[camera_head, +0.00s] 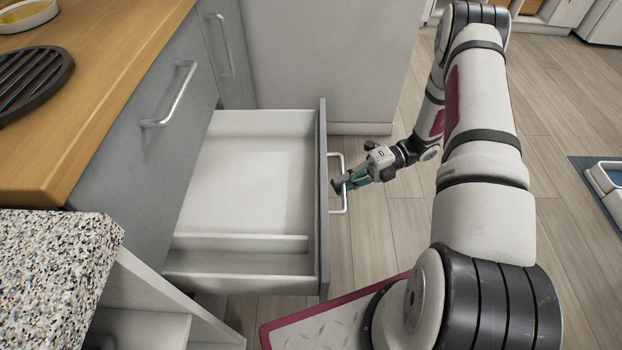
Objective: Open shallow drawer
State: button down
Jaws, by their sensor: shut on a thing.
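The shallow drawer (255,262) stands pulled well out of the grey cabinet, and its white inside is empty in view. The drawer's grey front (323,215) faces right and carries a metal bar handle (343,209). My gripper (340,184) is shut on the middle of this handle, coming in from the right.
Another closed drawer front has a handle (172,97). A speckled counter (50,262) is at lower left. The wooden floor (385,215) is clear beyond the drawer front.

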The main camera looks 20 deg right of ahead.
jog(key=shift+s+d, duration=0.2)
jog(key=shift+d, duration=0.45)
jog(key=shift+s+d, duration=0.25)
jog(key=shift+d, duration=0.45)
jog(key=shift+s+d, duration=0.2)
jog(key=shift+d, duration=0.45)
jog(key=c, duration=1.7)
grip_release()
jog(key=shift+o, duration=0.2)
jog(key=d+r, duration=0.2)
jog(key=d, duration=0.9)
jog(key=shift+w+d, duration=0.3)
jog(key=shift+d, duration=0.05)
